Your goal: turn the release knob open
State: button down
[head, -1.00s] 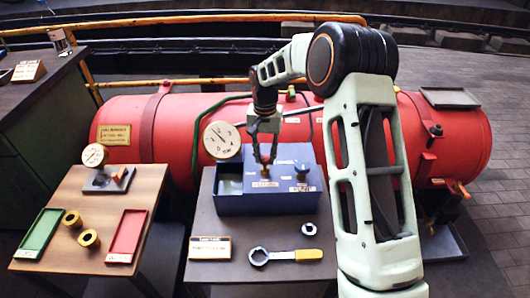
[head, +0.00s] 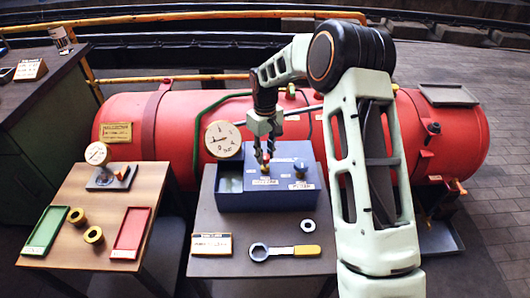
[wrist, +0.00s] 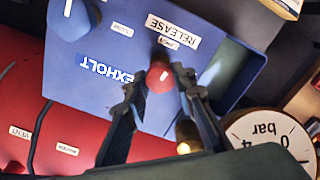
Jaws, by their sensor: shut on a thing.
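The release knob is a small red knob (wrist: 159,76) on the blue box's panel, under a white RELEASE label (wrist: 172,35) in the wrist view. In the head view it shows as a small red spot (head: 265,168), partly hidden by the fingers. My gripper (head: 263,158) points down over the blue box (head: 270,199). In the wrist view the dark fingers of my gripper (wrist: 157,79) stand on both sides of the red knob and are shut on it. A white mark shows on the knob's top; its turn angle is hard to judge.
A blue knob (head: 300,171) stands right of the red one. A round gauge (head: 223,139) stands behind the box's left end. A wrench (head: 285,252) and a ring (head: 308,226) lie in front. The red tank (head: 450,140) runs behind.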

aim_at(265, 156)
jog(key=shift+n, duration=0.6)
jog(key=c, duration=1.6)
grip_release()
notch_tip(265, 156, up, 12)
